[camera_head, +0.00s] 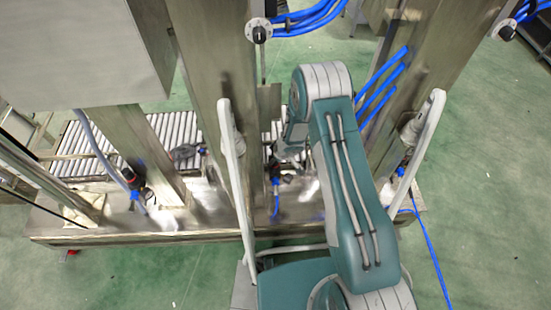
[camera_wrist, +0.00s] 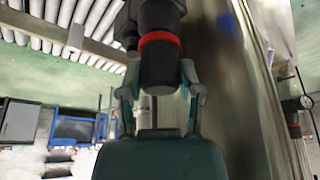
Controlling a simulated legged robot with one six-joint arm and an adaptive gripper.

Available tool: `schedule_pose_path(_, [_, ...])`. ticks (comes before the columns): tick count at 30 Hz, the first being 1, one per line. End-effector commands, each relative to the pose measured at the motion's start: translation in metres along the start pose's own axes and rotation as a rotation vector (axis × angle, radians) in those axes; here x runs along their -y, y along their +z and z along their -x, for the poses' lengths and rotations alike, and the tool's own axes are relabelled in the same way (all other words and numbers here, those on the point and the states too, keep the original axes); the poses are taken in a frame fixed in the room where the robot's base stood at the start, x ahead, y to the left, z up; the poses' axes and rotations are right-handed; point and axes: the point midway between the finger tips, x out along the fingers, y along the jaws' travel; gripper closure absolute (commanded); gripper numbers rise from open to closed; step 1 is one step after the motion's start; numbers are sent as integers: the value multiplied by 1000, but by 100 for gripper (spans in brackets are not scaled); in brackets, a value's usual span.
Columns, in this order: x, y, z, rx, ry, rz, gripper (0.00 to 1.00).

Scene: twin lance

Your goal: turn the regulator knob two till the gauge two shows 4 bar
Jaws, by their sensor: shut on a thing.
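In the wrist view, a black regulator knob (camera_wrist: 158,66) with a red ring sits between the two fingers of my gripper (camera_wrist: 160,88). The fingers are shut on its sides. I take it as regulator knob two, though no label is readable. I cannot make out a gauge dial belonging to this knob in either view, so its reading is hidden. In the head view my teal arm reaches down toward the middle post, and the gripper cannot be made out clearly there.
Another regulator (camera_wrist: 293,120) with a small round gauge (camera_wrist: 305,102) stands at the right of the wrist view, its reading too small. In the head view, steel posts (camera_head: 215,90), a roller conveyor (camera_head: 90,145) and blue hoses (camera_head: 310,18) crowd the arm. Green floor (camera_head: 480,180) is open at right.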

Motion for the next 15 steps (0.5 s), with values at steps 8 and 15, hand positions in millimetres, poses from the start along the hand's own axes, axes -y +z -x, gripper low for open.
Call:
schedule_pose_path(8, [-2, -2, 0, -2, -50, 131, 100])
schedule_pose_path(15, [-1, -2, 0, -1, -81, 207, 100])
